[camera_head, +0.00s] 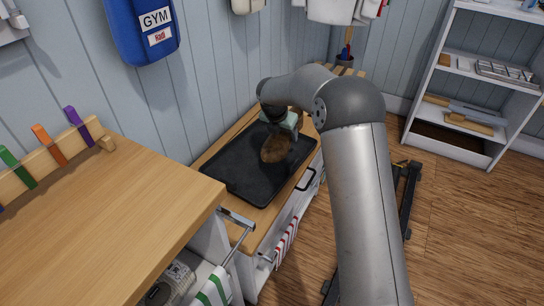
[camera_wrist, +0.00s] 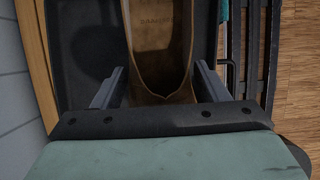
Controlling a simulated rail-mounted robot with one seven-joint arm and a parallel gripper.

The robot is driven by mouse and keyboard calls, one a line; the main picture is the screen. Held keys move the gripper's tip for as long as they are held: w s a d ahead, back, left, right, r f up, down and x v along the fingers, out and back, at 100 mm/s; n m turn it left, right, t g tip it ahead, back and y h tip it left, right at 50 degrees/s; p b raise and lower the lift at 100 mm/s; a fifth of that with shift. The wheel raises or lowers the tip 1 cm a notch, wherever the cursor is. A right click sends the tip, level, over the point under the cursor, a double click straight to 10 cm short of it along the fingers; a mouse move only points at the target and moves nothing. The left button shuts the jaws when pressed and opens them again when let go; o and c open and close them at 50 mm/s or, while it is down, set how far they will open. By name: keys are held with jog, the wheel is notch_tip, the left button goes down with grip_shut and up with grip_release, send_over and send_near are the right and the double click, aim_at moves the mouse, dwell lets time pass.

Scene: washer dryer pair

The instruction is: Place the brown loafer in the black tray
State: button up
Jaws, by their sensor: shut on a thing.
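The brown loafer (camera_head: 276,149) is over the black tray (camera_head: 235,172) in the head view, toward the tray's right part. I cannot tell whether its sole touches the tray. My gripper (camera_head: 284,125) is at the loafer's far end and shut on it. In the wrist view my gripper (camera_wrist: 160,85) has one finger on each side of the loafer (camera_wrist: 160,40), around its pointed end. The loafer's opening and inner sole face the camera. The black tray (camera_wrist: 85,25) shows beneath and to the left of the loafer.
The tray lies on a wooden-topped cabinet (camera_head: 245,217) against the blue panelled wall. A higher wooden counter (camera_head: 110,215) stands at the left. A white shelf unit (camera_head: 460,140) stands at the right. The tray's left half is bare.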

aim_at(266, 144)
jog(key=a+f, duration=0.1)
jog(key=f, duration=0.1)
jog(key=a+f+b, duration=0.1)
jog(key=shift+s+a+f, duration=0.25)
jog(key=shift+s+a, duration=0.05)
jog(key=f, duration=0.1)
jog(key=f+b, duration=0.1)
jog(key=f, duration=0.2)
jog(key=shift+s+a+b, duration=0.1)
jog(key=shift+a+b, duration=0.25)
jog(key=o, duration=1.3)
jog(key=shift+c, duration=0.2)
jog(key=shift+r, duration=0.15)
jog(key=p+v, duration=0.4)
jog(key=v, duration=0.8)
